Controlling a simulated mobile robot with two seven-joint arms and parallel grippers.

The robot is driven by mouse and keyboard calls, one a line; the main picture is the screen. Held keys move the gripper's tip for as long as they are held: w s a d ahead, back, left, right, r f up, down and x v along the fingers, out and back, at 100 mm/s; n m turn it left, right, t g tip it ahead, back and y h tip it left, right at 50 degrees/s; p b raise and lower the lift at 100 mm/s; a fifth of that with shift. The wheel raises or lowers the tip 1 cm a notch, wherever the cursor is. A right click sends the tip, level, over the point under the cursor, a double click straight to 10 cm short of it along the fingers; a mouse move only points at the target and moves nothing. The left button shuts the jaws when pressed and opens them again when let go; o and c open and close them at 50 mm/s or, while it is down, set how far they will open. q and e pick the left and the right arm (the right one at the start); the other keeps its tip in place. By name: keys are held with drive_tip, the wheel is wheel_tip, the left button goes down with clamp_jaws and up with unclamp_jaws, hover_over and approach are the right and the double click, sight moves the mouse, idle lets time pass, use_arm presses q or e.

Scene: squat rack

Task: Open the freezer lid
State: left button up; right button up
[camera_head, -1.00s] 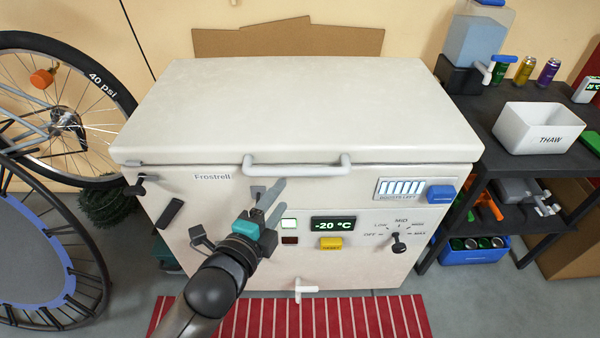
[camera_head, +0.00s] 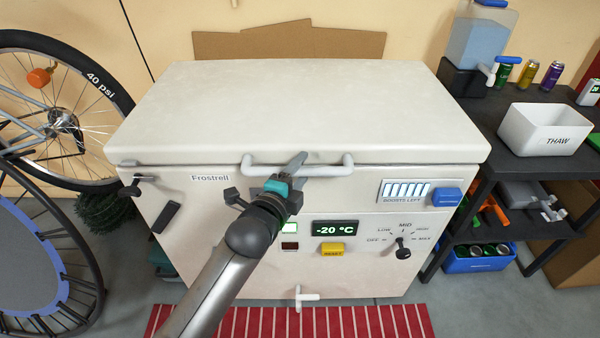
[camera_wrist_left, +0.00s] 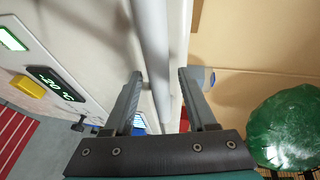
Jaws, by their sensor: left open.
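The white chest freezer (camera_head: 250,225) stands against the wall with its lid (camera_head: 300,105) shut. A light grey bar handle (camera_head: 322,171) runs along the lid's front edge. My left gripper (camera_head: 295,165) is at the middle of the handle, with its fingers open. In the left wrist view the handle bar (camera_wrist_left: 153,60) passes between the two open fingers (camera_wrist_left: 165,100), with visible gaps to them. I cannot tell whether either finger touches it. My right gripper is not in view.
The freezer front carries a yellow reset button (camera_head: 332,250), a dial (camera_head: 403,252) and a latch-like lever (camera_head: 140,183) at the upper left. A black shelf (camera_head: 485,150) with a white THAW bin (camera_head: 543,130) stands right. A bicycle wheel (camera_head: 65,120) and trampoline (camera_head: 40,245) stand left.

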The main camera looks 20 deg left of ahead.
use_arm(q)
drive_tip(key=shift+c, duration=0.4)
clamp_jaws()
idle(1.1)
